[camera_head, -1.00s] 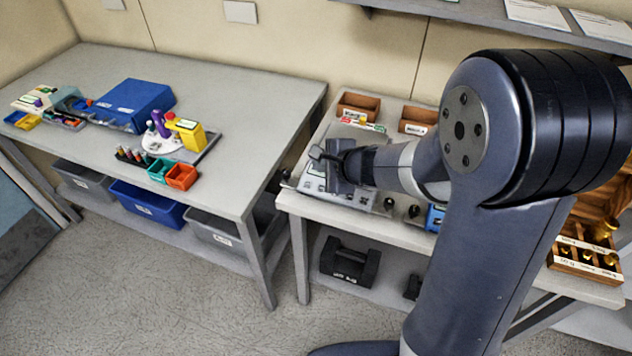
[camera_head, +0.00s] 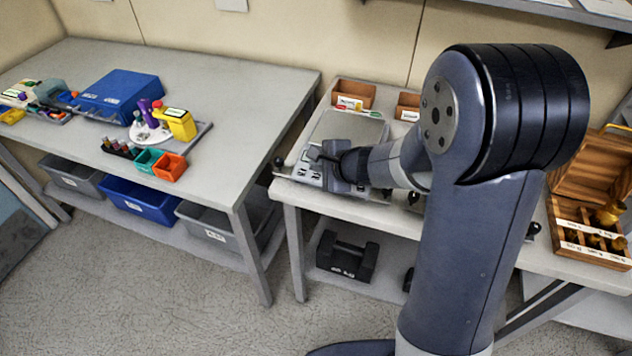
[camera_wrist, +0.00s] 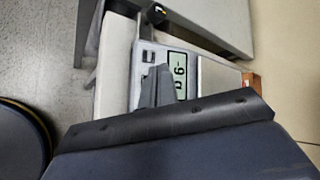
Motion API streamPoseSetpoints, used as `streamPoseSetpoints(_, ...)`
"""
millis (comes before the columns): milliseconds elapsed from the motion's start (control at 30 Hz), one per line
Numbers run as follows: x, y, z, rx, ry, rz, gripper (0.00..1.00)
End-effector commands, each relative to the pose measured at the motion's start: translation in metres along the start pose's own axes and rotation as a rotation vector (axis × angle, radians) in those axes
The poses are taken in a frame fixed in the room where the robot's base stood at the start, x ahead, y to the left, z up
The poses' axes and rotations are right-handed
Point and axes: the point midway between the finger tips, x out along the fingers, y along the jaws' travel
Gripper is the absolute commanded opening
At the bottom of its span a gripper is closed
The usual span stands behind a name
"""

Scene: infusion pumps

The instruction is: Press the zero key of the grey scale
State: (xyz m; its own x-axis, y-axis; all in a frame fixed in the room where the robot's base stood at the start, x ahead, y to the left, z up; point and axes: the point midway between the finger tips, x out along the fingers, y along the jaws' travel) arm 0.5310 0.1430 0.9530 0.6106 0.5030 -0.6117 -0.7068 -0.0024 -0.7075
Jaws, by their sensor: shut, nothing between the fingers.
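The grey scale (camera_head: 352,128) stands on the right-hand bench, with its flat pan at the back and its key panel towards the front. My gripper (camera_head: 318,156) is over the front panel of the scale and hides part of it. In the wrist view the scale (camera_wrist: 208,72) shows a lit display (camera_wrist: 177,75) and dark-marked keys (camera_wrist: 148,56) beside it. My gripper (camera_wrist: 158,84) is shut and empty, its fingertips over the panel next to the display. I cannot tell whether the fingertips touch a key, and some keys may be hidden behind the fingers.
Wooden boxes (camera_head: 353,95) with labels stand behind the scale. A wooden case with brass weights (camera_head: 590,215) sits at the right. A black weight (camera_head: 346,257) rests on the shelf below. The left bench (camera_head: 235,95) holds a blue case (camera_head: 118,97) and coloured bins; a gap separates the benches.

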Motion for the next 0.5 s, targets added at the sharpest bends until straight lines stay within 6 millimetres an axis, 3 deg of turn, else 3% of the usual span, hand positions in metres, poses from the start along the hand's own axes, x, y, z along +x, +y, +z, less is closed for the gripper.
streamPoseSetpoints(133, 0.0114, 0.0094, -0.0081, 0.0, 0.0, 0.0, 0.0)
streamPoseSetpoints(500, 0.0124, 0.0091, -0.0092, 0.0, 0.001, 0.001, 0.0)
